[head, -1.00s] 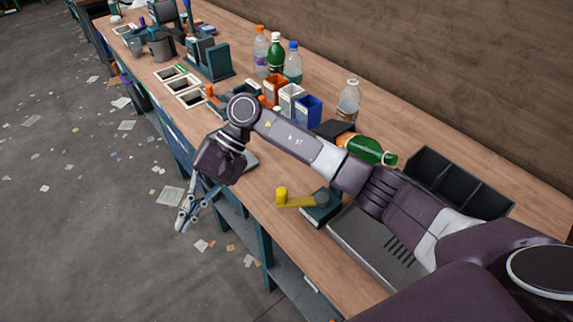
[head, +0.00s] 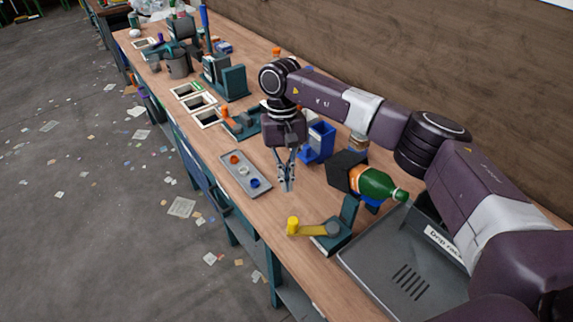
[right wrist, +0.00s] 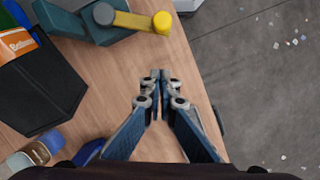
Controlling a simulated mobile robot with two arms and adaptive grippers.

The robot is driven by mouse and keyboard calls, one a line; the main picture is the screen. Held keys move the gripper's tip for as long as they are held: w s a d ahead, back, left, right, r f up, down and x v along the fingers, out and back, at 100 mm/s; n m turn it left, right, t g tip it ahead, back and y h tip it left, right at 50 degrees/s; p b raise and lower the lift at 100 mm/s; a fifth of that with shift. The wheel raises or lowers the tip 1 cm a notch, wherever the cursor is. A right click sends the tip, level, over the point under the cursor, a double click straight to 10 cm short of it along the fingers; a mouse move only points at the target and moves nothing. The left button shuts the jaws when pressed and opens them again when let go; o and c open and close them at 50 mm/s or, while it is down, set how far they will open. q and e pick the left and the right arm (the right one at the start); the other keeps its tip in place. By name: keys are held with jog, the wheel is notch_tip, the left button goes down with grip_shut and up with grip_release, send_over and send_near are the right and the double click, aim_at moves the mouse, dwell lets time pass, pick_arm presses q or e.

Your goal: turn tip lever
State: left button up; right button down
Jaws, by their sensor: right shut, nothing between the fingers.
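The tip lever (head: 315,229) is a yellow arm with an upright yellow knob (head: 292,225) at its left end and a grey hub at its right end, on a teal base. In the right wrist view the lever (right wrist: 135,19) lies at the top, ahead of the fingers. A black cradle (head: 347,171) behind it bears a tilted green bottle (head: 379,185) with an orange label. My right gripper (head: 287,187) points down above the table, behind the lever and apart from it. Its fingertips (right wrist: 156,75) are together and empty. My left gripper is not in view.
A grey drip tray (head: 365,268) stands right of the lever. A small tray (head: 240,184) with caps lies left of my right gripper. A blue bin (head: 317,143) stands close behind the gripper. The wood between small tray and lever is clear.

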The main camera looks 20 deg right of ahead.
jog(key=s+f+p, duration=0.4)
jog(key=s, duration=0.1)
jog(key=shift+a, duration=0.3)
